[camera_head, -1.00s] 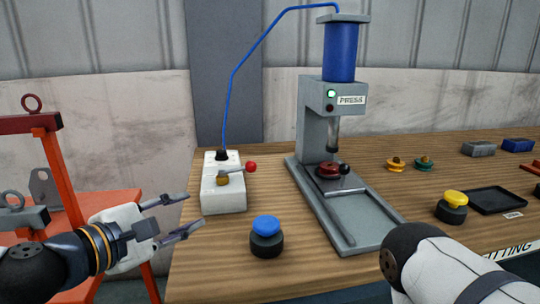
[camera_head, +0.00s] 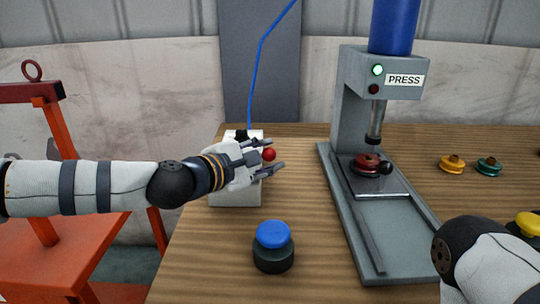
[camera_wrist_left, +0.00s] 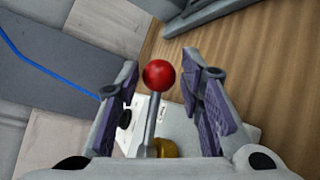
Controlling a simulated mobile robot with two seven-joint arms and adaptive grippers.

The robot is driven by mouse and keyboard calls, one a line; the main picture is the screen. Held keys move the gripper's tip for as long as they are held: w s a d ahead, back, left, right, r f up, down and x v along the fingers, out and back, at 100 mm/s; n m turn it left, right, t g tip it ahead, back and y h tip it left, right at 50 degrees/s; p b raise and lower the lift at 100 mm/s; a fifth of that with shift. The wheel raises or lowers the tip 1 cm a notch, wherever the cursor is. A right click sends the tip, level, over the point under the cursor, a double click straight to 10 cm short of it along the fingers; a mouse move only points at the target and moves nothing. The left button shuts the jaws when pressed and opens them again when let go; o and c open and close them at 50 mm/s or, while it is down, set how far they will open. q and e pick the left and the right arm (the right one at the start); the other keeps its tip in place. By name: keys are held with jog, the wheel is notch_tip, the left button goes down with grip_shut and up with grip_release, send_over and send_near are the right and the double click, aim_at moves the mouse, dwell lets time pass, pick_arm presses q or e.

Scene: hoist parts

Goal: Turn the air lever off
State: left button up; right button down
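The air lever has a red ball knob (camera_head: 268,154) and stands on a white box (camera_head: 236,193) at the table's left side. In the left wrist view the red knob (camera_wrist_left: 159,74), its grey stem (camera_wrist_left: 151,122) and a brass pivot (camera_wrist_left: 165,148) show between my fingers. My left gripper (camera_head: 275,156) is open, with one finger on each side of the knob; neither finger visibly touches it. The gripper hides much of the box and lever in the head view. My right gripper is out of view; only part of my right arm shows at lower right.
A grey press (camera_head: 350,110) with a lit green lamp stands right of the box. A blue button (camera_head: 273,235) on a black base is in front. A blue hose (camera_head: 258,75) rises behind the box. An orange frame (camera_head: 60,145) stands at left.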

pick_arm(q)
jog(key=shift+x, duration=0.8)
jog(key=shift+c, duration=0.5)
grip_shut()
